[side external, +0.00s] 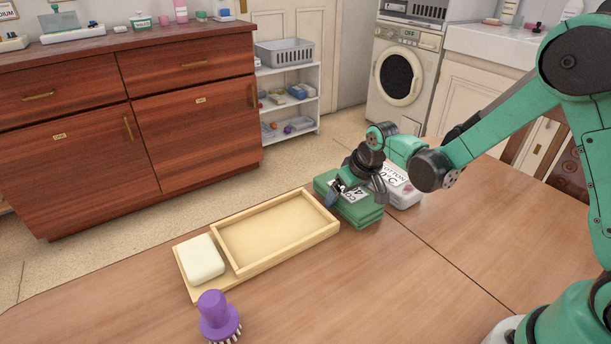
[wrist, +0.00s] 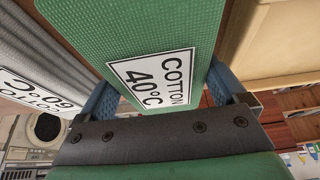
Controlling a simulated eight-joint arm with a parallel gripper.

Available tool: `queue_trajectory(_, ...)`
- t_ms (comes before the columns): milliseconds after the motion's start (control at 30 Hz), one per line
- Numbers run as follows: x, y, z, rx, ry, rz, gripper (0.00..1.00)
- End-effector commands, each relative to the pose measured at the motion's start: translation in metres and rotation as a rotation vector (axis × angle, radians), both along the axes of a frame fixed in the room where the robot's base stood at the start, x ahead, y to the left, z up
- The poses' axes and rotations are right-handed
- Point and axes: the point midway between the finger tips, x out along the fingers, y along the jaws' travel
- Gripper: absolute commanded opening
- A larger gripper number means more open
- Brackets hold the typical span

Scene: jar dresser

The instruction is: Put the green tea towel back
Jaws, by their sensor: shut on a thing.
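The green tea towel (side external: 362,213) is a folded block with a white label reading "COTTON 40°C". It is by the right end of the wooden tray, on or just above the table; I cannot tell which. My gripper (side external: 356,192) is over it, shut on its sides. In the wrist view, the towel (wrist: 135,35) lies between the two blue fingers of my gripper (wrist: 160,97), label towards the camera. The towel's far end runs out of that view.
A grey-white folded cloth (side external: 402,193) labelled 60°C lies just right of the towel. The wooden tray's framed section (side external: 300,257) is empty; a cream block (side external: 203,258) sits at its left end. A purple brush (side external: 214,308) stands in front.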

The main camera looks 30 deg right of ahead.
Motion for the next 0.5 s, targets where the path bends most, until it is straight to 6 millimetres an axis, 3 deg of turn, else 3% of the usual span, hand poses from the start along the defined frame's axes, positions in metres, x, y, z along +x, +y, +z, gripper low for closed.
queue_trajectory(367,-0.0001,0.0000,-0.0046,0.000,0.000,0.000,0.38)
queue_trajectory(400,0.0000,0.0000,-0.0049,0.000,0.000,0.000,0.97)
queue_trajectory(500,-0.0001,0.0000,-0.0046,0.000,0.000,0.000,1.00)
